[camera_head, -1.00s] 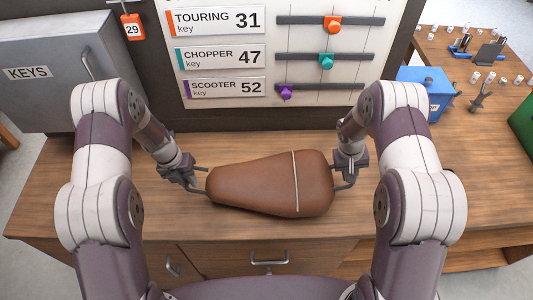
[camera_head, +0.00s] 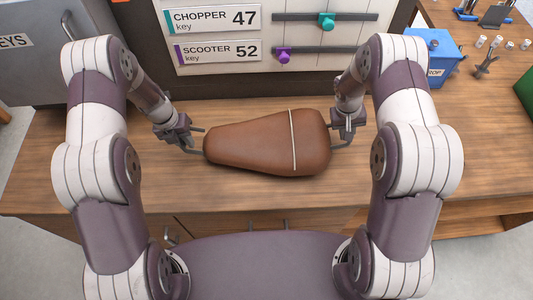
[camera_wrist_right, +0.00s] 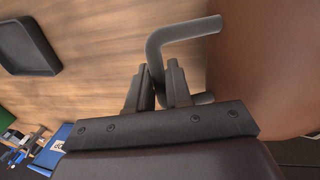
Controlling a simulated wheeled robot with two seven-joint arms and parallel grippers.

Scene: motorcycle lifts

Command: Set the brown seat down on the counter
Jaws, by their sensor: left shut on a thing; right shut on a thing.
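The brown seat (camera_head: 268,145) is a long padded shape with a pale strap across its wide right part and a grey bent bar at each end. My left gripper (camera_head: 190,140) is shut on the bar at its narrow end. My right gripper (camera_head: 345,134) is shut on the bar at its wide end. The right wrist view shows the right fingers (camera_wrist_right: 163,88) around that grey bar, beside the brown seat side (camera_wrist_right: 265,70). The seat is level over the wooden counter (camera_head: 110,185). I cannot tell whether its underside touches the top.
A board with sliders (camera_head: 330,35) and a grey key cabinet (camera_head: 35,50) stand behind the counter. A blue box (camera_head: 432,55) is at the back right. A dark tray-like thing (camera_wrist_right: 28,40) lies on the wood in the right wrist view. The counter's left part is clear.

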